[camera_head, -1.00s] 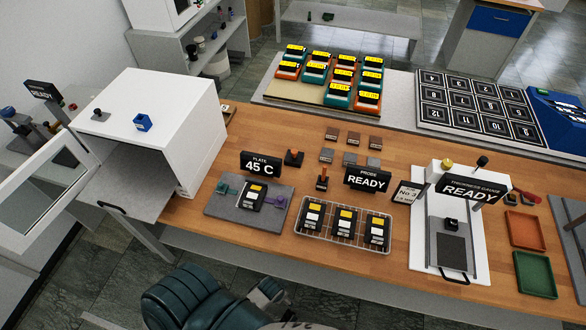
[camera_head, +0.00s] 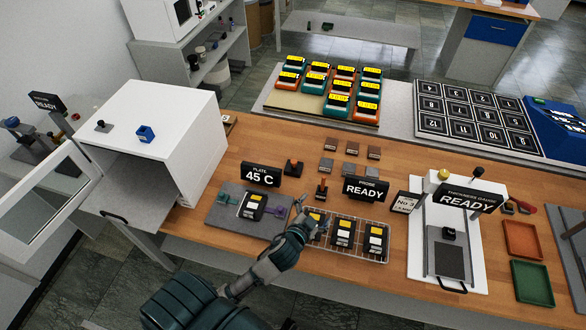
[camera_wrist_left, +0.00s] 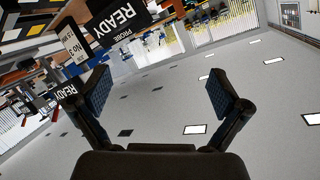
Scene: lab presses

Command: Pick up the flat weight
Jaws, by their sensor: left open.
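Several small flat square blocks, brown (camera_head: 352,148) and grey (camera_head: 326,164), lie on the wooden table behind the PROBE sign in the head view. I cannot tell which thing is the flat weight. My left gripper (camera_head: 310,217) is over the left end of the wire rack, partly covering its leftmost black cartridge. In the left wrist view its two fingers (camera_wrist_left: 158,92) are spread with nothing between them. My right gripper is not in view.
The wire rack (camera_head: 386,259) holds black cartridges. The grey plate (camera_head: 224,212) bears another cartridge. The PROBE sign (camera_head: 365,189) and PLATE sign (camera_head: 261,174) stand behind. The thickness gauge (camera_head: 421,251) is right, the open white oven (camera_head: 172,115) left.

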